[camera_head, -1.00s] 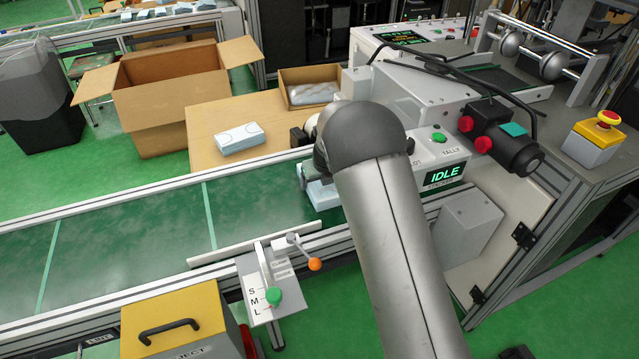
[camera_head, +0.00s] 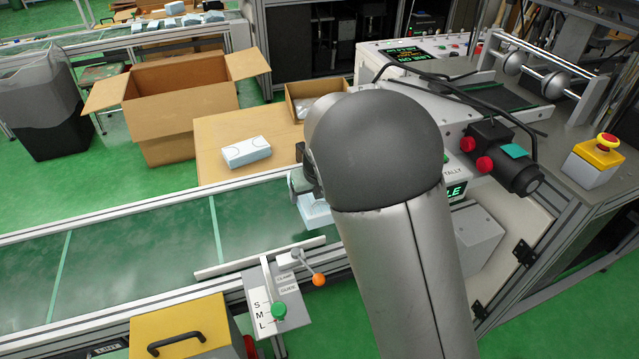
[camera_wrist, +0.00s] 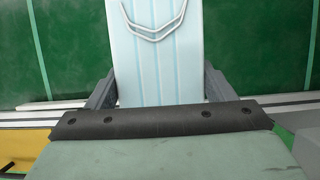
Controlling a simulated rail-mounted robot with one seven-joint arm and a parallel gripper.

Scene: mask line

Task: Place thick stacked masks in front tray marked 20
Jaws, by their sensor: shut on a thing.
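A light blue mask stack with white ear loops (camera_wrist: 157,60) lies between the two dark fingers of my gripper (camera_wrist: 158,90) in the wrist view. My gripper is shut on it. In the head view, the mask stack (camera_head: 312,208) shows partly below my gripper (camera_head: 304,180), over the green belt near its right end. My arm hides most of the gripper and the right side of the stack. I cannot make out a tray marked 20 in these frames.
The green conveyor belt (camera_head: 130,250) is clear to the left. A white and pale blue pack (camera_head: 246,151) lies on the brown table (camera_head: 205,160). An open carton (camera_head: 180,105) stands behind. A lever stand marked S, M, L (camera_head: 273,305) is at the belt's front edge.

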